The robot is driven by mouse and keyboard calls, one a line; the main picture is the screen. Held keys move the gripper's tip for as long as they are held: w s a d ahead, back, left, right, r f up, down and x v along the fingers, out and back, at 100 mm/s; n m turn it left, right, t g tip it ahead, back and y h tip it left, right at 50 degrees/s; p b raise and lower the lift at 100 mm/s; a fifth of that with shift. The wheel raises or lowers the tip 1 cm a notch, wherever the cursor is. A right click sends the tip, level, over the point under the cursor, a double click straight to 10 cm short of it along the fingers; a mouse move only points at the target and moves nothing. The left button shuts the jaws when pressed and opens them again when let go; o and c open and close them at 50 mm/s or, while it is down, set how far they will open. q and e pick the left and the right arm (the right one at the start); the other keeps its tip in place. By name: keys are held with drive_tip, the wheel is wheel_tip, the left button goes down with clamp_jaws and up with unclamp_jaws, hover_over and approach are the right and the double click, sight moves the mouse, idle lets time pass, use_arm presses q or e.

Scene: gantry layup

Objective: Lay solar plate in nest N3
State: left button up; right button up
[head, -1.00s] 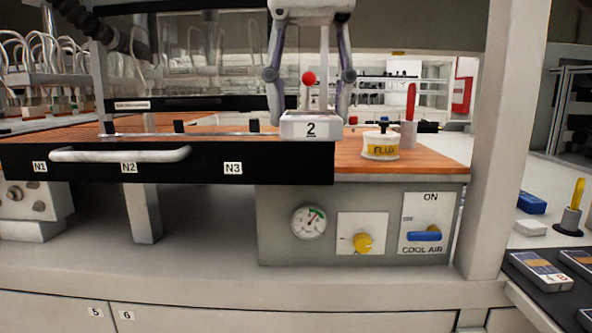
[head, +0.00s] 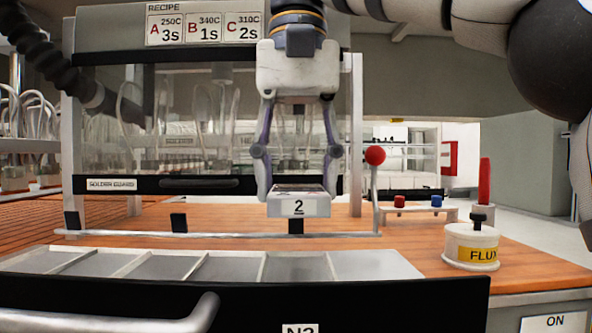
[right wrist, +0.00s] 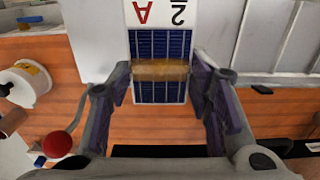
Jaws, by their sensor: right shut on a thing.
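The solar plate shows in the head view as a pale block with a white front tag marked "2" (head: 298,207). In the right wrist view it shows dark blue cells (right wrist: 160,92), a tan band across them and a white end marked "A" and "2". My right gripper (head: 297,190) points down and is shut on the plate, one finger at each side. It holds the plate up, above and behind the nest drawer (head: 420,298) as the picture shows it. The N3 label (head: 300,328) is cut off at the bottom edge. My left gripper is out of view.
The drawer's divided compartments (head: 230,268) look empty. A thin rail (head: 220,234) runs behind them. The clear solder guard (head: 200,130) stands behind the gripper. A red-knobbed lever (head: 375,156) and a flux pot (head: 471,245) are to the right.

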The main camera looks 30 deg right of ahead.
hover_over(297, 270)
drive_tip(key=shift+f, duration=2.75)
drive_tip(key=shift+f, duration=0.75)
drive_tip(key=o, duration=1.5)
drive_tip(key=shift+f, duration=0.1)
drive_tip(key=shift+o, duration=0.2)
wheel_tip(297, 270, up, 8)
drive_tip(key=shift+f, duration=0.25)
